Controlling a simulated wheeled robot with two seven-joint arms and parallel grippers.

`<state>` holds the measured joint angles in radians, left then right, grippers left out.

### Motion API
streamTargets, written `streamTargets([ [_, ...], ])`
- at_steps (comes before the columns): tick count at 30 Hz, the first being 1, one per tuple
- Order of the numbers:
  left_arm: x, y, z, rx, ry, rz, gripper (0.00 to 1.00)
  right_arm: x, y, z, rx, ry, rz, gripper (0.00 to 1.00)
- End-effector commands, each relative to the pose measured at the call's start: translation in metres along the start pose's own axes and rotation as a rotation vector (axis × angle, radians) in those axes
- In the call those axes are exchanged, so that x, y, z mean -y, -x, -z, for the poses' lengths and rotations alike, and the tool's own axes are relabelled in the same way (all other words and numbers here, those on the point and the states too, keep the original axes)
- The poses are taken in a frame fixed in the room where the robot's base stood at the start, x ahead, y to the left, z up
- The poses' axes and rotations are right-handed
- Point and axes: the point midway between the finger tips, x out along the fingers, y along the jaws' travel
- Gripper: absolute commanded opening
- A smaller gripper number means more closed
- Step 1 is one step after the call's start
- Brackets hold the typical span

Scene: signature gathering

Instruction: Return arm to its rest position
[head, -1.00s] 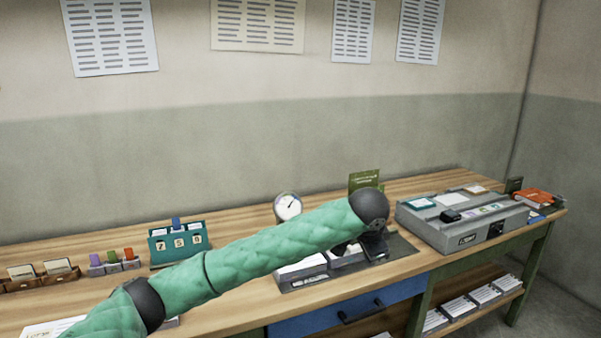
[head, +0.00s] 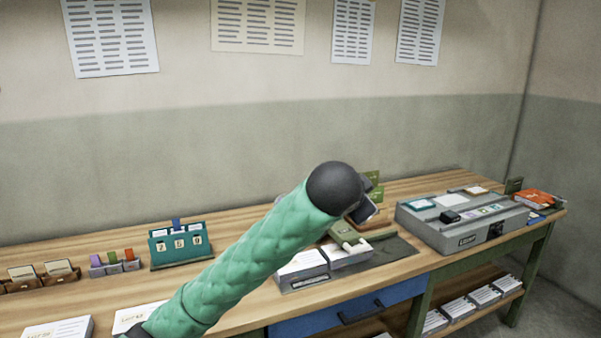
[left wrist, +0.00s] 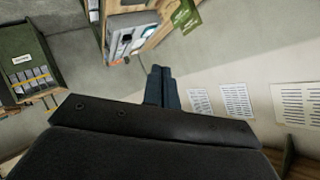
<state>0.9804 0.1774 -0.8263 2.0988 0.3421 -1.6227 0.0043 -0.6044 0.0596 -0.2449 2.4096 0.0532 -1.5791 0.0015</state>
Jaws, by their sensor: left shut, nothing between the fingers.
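My left arm, in a green padded sleeve, crosses the head view from the bottom left. It ends in a black wrist joint in front of the desk's middle. The left gripper itself is mostly hidden behind that joint in the head view. In the left wrist view my left gripper (left wrist: 162,86) shows its two dark fingers closed together with nothing between them. They are in the air, apart from the desk and the wall. My right gripper is in neither view.
The wooden desk (head: 110,292) holds a grey console (head: 465,222) at right, card trays (head: 302,268) in the middle and a teal number holder (head: 179,245) at left. A blue drawer (head: 345,308) is below. Papers hang on the wall (head: 250,130), which is otherwise clear.

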Motion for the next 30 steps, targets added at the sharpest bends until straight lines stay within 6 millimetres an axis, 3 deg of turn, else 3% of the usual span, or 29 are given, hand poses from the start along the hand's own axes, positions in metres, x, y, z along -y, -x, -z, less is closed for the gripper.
streamTargets([
  [8, 0.003, 0.017, -0.054, -0.025, 0.166, 0.034, 0.00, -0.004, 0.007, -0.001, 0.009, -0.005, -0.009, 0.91],
  [15, -0.003, 0.024, -0.114, 0.001, 0.302, 0.054, 0.00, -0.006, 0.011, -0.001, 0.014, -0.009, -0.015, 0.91],
  [23, -0.022, 0.030, -0.187, 0.066, 0.437, 0.063, 0.00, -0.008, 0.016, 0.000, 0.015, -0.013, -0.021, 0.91],
  [30, -0.050, 0.038, -0.257, 0.150, 0.550, 0.060, 0.00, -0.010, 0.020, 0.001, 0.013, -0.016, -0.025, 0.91],
])
